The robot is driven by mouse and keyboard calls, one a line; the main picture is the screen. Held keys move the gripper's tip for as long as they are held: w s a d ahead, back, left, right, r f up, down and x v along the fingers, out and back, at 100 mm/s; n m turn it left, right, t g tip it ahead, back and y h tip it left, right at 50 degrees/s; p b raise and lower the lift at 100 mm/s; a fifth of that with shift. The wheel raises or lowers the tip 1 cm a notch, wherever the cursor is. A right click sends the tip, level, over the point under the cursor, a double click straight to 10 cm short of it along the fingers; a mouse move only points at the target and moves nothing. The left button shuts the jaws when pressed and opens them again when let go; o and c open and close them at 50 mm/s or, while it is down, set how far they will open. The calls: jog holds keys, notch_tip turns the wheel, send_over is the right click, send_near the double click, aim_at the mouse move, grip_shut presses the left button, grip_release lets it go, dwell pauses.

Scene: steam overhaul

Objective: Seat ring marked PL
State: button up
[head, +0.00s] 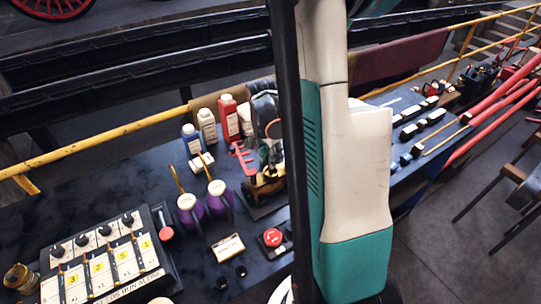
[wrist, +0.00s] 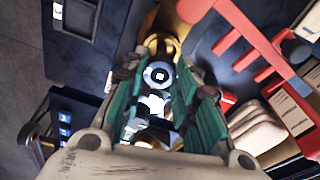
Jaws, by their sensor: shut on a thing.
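My gripper (wrist: 160,82) is shut on a dark round part (wrist: 158,73) with a pale square at its middle, seen end-on between the green finger pads. A shiny silver piece (wrist: 152,104) shows beneath it, between the fingers. A brass body (wrist: 163,42) lies just beyond the fingertips; I cannot tell whether the held part touches it. In the head view the brass body (head: 266,183) stands on a dark base, with my gripper (head: 268,150) over it, partly hidden by my arm. No PL mark is legible, so I cannot tell which part is the ring.
A red forked bracket (head: 242,158) stands close left of the brass body; it also shows in the wrist view (wrist: 245,42). Bottles (head: 229,118), two purple pots (head: 218,198), a red button (head: 272,237) and a numbered box (head: 105,258) share the dark bench.

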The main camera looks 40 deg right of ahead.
aim_at(271, 174)
jog(key=shift+f+b, duration=1.75)
jog(key=shift+f, duration=0.05)
dwell(0.9)
jog(key=shift+f+b, duration=0.35)
jog(key=shift+b, duration=0.05)
jog(key=shift+f, duration=0.2)
jog(key=o, duration=1.2)
jog(key=shift+r, duration=0.15)
jog(key=shift+r+p, duration=3.95)
jog(key=shift+r, duration=2.25)
